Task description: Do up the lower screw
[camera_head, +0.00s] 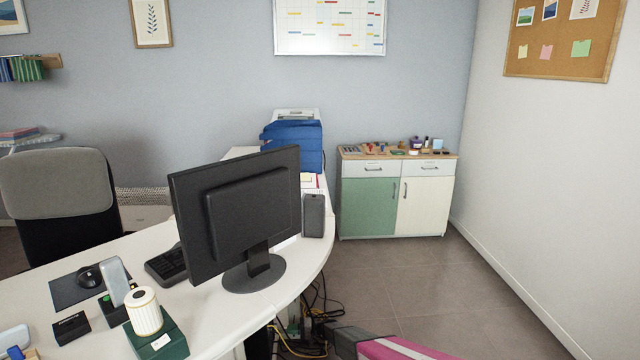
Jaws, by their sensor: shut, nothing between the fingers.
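No screw can be made out in the head view, neither a lower one nor any other. No fingers of my gripper can be made out either. A pink part with a white stripe and a dark grey end cuts into the bottom edge, right of the desk. I cannot tell whether it is part of my arm.
A white curved desk (215,318) carries a black monitor (235,215), a keyboard, a mouse and a white cylinder on a green box (158,343). Loose cables (308,335) lie by its right end. A green-and-white cabinet (368,207) stands behind. Floor (440,290) at right is clear.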

